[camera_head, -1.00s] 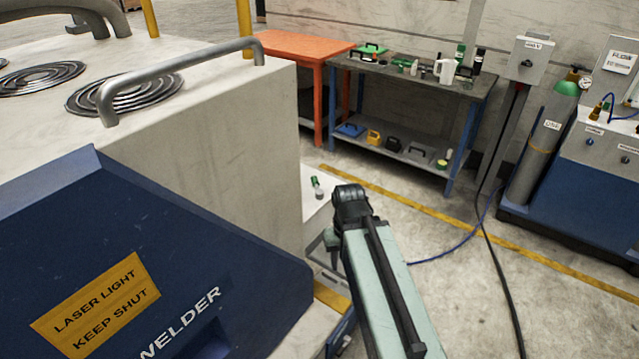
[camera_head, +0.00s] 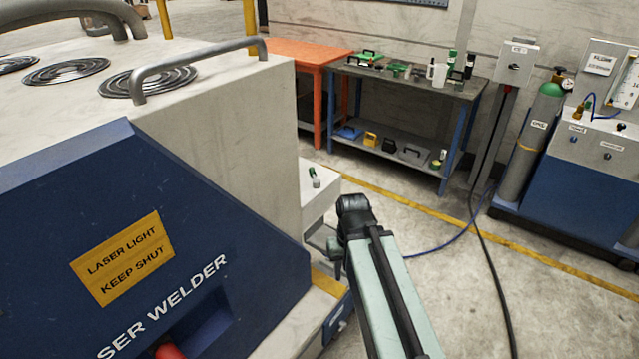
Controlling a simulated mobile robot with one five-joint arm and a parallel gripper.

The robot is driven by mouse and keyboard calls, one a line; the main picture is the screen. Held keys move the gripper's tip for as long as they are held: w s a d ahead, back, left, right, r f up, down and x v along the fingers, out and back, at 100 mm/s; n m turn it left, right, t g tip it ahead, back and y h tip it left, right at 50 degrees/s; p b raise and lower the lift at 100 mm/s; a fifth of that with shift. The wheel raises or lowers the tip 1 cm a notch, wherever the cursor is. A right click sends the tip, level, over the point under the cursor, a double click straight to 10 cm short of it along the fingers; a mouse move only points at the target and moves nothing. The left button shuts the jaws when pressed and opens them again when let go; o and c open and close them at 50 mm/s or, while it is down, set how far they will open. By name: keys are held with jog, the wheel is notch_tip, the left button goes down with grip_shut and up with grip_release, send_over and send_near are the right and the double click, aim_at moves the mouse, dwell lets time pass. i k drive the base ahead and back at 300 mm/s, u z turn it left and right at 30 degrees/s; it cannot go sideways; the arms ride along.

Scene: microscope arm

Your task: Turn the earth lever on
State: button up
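No lever labelled "earth" can be made out. A red rounded part (camera_head: 168,351) shows at the bottom edge, by a recess in the blue front of the laser welder (camera_head: 245,250); most of it is cut off, so I cannot tell what it is. A grey switch box (camera_head: 517,63) with a dark knob stands on a post at the back right; its label is too small to read. My pale green arm reaches up from the bottom to a dark joint right of the welder. My gripper is not visible beyond that joint.
A blue-legged bench (camera_head: 400,85) and an orange table (camera_head: 300,50) stand at the back. A gas cylinder (camera_head: 525,140) and a blue-and-white cabinet (camera_head: 585,190) are at right. A black cable (camera_head: 490,250) and a blue hose (camera_head: 440,243) cross the otherwise open floor.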

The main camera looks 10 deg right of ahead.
aim_at(317, 182)
jog(key=u, duration=2.5)
jog(key=k, duration=1.65)
jog(key=z, duration=0.9)
jog(key=i, duration=1.45)
jog(key=u, duration=0.1)
